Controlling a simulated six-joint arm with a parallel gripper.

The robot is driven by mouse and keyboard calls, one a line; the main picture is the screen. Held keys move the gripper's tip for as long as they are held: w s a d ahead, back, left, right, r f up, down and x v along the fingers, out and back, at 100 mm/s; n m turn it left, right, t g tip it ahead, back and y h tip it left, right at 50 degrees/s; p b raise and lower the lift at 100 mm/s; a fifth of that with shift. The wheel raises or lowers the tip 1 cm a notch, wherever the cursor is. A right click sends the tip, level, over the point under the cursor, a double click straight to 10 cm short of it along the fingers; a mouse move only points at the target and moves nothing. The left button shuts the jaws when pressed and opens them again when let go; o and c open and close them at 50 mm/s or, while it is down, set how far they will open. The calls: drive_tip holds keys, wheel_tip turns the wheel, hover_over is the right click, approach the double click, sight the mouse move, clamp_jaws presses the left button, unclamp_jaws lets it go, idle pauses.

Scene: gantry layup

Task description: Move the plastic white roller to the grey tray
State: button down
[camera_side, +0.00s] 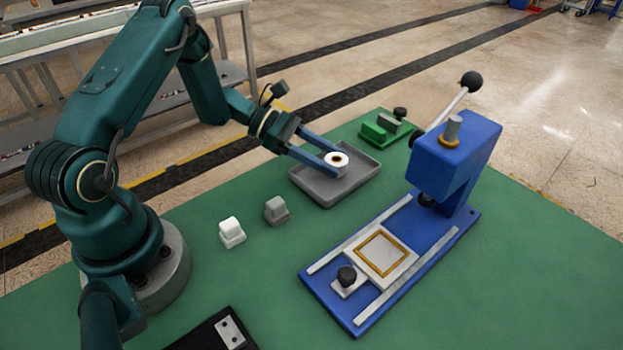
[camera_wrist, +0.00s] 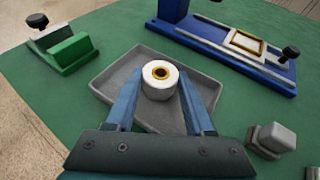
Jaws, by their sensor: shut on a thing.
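The white roller (camera_side: 337,163) is a short white cylinder with a brass-coloured ring around its dark bore. It is between the blue fingers of my gripper (camera_side: 331,163), which is shut on it. The grey tray (camera_side: 362,184) is a shallow rectangular tray on the green table. The roller is over the inside of the tray; I cannot tell whether it touches the tray floor. In the wrist view the roller (camera_wrist: 159,82) sits between the fingertips (camera_wrist: 160,92), with the tray (camera_wrist: 116,72) around and below it.
A blue lever press (camera_side: 455,160) stands to the right of the tray. A green fixture (camera_side: 383,129) with a black knob is behind it. A white block (camera_side: 231,233) and a grey block (camera_side: 276,210) stand left of the tray. A black plate (camera_side: 212,335) lies at the front edge.

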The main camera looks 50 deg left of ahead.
drive_tip(key=shift+f, duration=0.3)
drive_tip(key=shift+f, duration=0.1)
drive_tip(key=shift+c, duration=1.4)
unclamp_jaws()
drive_tip(key=shift+f, duration=0.1)
